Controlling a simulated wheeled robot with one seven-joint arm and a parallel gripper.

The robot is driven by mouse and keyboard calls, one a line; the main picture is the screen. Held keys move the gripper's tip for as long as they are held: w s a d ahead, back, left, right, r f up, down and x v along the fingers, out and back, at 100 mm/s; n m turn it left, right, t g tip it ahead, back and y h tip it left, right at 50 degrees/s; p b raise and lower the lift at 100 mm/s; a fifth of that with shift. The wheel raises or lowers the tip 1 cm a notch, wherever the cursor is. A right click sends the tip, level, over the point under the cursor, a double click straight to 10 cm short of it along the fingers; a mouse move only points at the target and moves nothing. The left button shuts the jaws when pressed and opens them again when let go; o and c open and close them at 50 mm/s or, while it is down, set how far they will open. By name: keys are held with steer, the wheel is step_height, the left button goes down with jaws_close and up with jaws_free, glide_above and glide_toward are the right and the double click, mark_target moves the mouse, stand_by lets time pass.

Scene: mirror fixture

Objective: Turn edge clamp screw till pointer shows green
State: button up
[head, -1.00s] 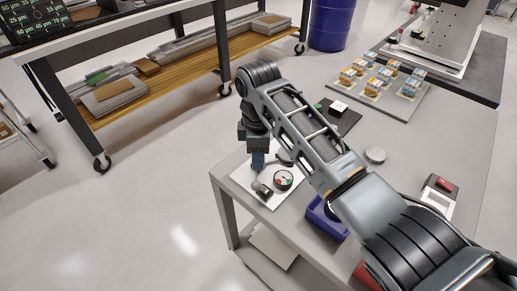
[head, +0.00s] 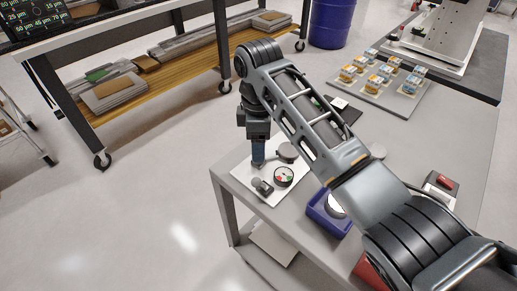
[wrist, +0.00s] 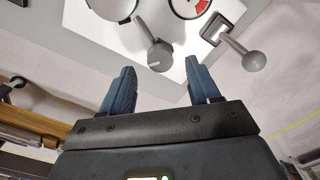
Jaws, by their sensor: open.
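A white fixture plate (head: 293,192) lies on the near left corner of the grey table. On it is a round dial (head: 284,176) with red and green marks; its pointer is too small to read. A grey screw with a ball-like end (head: 263,187) sits at the plate's front edge; the wrist view shows it at right, beside a square bracket (wrist: 216,29). A grey round knob with a white line (wrist: 160,55) shows ahead of and between my fingertips. I cannot tell which of the two is the clamp screw. My gripper (wrist: 160,80) is open and empty, low over the plate's left part.
A grey disc (head: 287,151) stands behind the dial. A blue bin (head: 327,215) is right of the plate, partly under my arm. A tray with several small parts (head: 378,78) is farther back.

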steer(key=shift+r, duration=2.3)
